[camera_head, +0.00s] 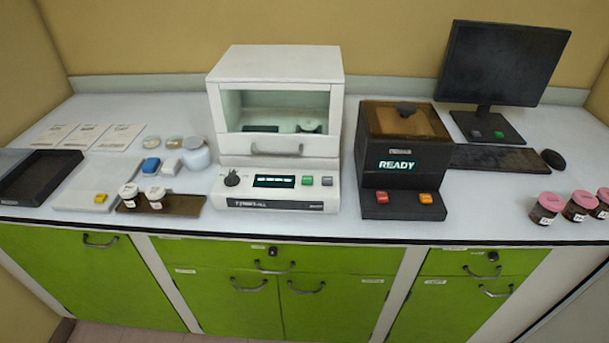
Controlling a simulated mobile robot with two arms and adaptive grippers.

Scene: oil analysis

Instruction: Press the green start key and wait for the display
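The white balance-like device (232,141) stands in the middle of the bench. A green key (308,180) sits on its front panel, just right of its small dark display (273,181). That display shows a short row of pale green marks, too small to read surely. A grey key (327,181) is right of the green one, and a black knob (232,178) is at the left. The dark device (374,185) to the right has a lit display (397,165) reading READY, with a red key (382,197) and an orange key (426,199). Neither gripper is in view.
A monitor (501,62), keyboard (494,158) and mouse (553,159) stand at the right. Pink-lidded jars (546,207) are near the front right edge. Small jars on a brown tray (185,205), a black tray (42,178) and papers (88,136) occupy the left.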

